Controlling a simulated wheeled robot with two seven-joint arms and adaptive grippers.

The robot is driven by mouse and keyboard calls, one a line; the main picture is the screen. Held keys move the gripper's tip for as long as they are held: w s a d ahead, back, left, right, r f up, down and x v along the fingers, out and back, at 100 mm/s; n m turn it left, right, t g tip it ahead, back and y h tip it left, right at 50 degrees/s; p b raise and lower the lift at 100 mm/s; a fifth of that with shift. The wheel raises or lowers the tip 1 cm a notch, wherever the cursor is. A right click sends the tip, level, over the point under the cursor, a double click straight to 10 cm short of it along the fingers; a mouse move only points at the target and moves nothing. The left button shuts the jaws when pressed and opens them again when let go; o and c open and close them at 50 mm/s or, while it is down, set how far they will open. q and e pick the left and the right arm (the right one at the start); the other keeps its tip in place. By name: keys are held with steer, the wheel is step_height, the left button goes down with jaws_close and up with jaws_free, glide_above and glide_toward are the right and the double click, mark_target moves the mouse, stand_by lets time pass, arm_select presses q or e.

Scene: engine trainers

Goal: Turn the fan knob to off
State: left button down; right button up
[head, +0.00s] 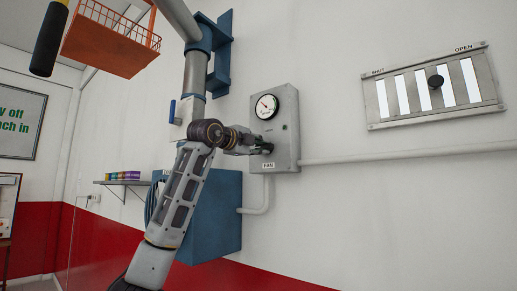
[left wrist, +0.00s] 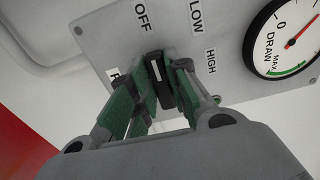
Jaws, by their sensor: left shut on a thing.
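The fan knob (left wrist: 160,72) is black with a white line on its face. It sits on a grey control box (head: 286,108) on the wall, above a FAN label (head: 268,164). In the left wrist view the labels OFF (left wrist: 142,15), LOW (left wrist: 196,17) and HIGH (left wrist: 210,60) stand around it. My left gripper (head: 262,148) is shut on the knob, its green-padded fingers on both sides of it. Which label the white line points to I cannot tell. The fingers mostly hide the knob in the head view. My right gripper is not in view.
A round draw gauge (head: 266,106) sits on the box above the knob. A blue cabinet (head: 215,210) stands below and left, with a conduit (head: 265,197) beside it. A slotted vent (head: 433,85) is at right. An orange basket (head: 112,40) hangs upper left.

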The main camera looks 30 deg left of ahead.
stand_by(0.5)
arm_select(q)
steer(key=c, duration=1.7)
jaws_free()
steer(key=o, duration=0.3)
steer(key=shift+w+d, duration=0.1)
steer(key=shift+w, duration=0.1)
steer(key=shift+o, duration=0.2)
steer(key=shift+s, duration=0.15)
steer(key=s, duration=1.1)
steer(key=shift+s+a, duration=0.35)
steer(key=shift+a, duration=0.1)
